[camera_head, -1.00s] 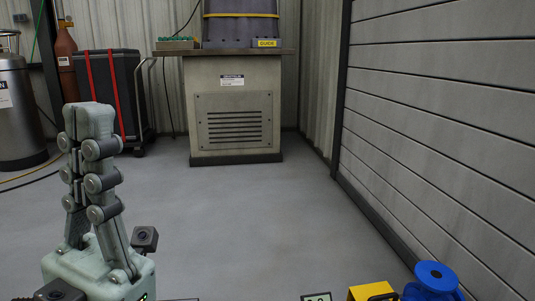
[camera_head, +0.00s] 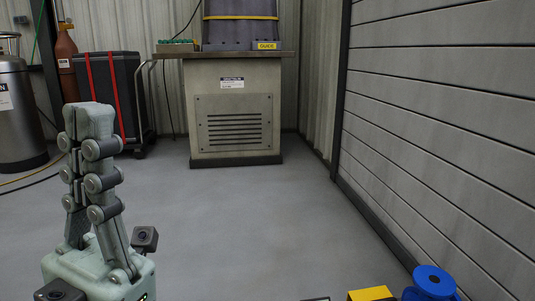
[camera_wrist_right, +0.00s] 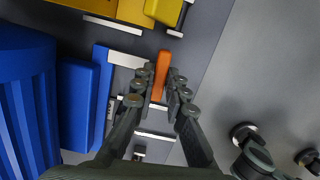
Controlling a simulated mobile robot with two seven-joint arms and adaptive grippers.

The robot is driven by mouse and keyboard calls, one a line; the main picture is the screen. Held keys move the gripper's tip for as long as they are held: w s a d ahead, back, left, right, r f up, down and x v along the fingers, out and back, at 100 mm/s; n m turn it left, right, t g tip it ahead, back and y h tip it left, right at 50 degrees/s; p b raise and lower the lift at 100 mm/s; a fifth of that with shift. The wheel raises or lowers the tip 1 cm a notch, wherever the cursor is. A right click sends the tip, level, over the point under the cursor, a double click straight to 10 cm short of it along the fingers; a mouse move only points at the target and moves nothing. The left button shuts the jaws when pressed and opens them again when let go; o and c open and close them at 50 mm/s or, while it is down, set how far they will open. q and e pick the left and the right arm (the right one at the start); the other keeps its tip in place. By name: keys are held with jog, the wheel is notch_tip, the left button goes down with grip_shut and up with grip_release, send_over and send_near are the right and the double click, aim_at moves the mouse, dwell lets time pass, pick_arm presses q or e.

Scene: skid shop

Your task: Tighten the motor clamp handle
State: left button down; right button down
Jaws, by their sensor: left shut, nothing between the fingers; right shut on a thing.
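The orange clamp handle (camera_wrist_right: 162,64) shows in the right wrist view, near the upper middle. My right gripper (camera_wrist_right: 162,78) is shut on it, with a finger on each side. The handle's lower part is partly hidden between the fingers. A large ribbed blue body (camera_wrist_right: 28,110), which looks like the motor, fills the left of that view. My left gripper (camera_head: 88,112) is shut and empty, raised with its fingers upward at the left of the head view, away from the handle. My right gripper is not in the head view.
Yellow parts (camera_wrist_right: 128,10) lie beyond the handle. A blue part (camera_head: 435,282) and a yellow block (camera_head: 370,294) show at the head view's bottom right. A grey cabinet (camera_head: 233,85) stands at the back. The floor between is clear; a panelled wall (camera_head: 440,120) bounds the right.

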jog(key=c, duration=1.4)
grip_release()
jog(key=shift+s+d+f, duration=0.15)
jog(key=shift+s+d, duration=0.2)
jog(key=shift+d, duration=0.15)
jog(key=shift+o, duration=0.2)
jog(key=shift+w+a, duration=0.1)
jog(key=shift+a, duration=0.05)
jog(key=shift+a, duration=0.1)
notch_tip(320, 180, up, 7)
jog(key=p, duration=0.7)
jog(key=shift+w+a, duration=0.1)
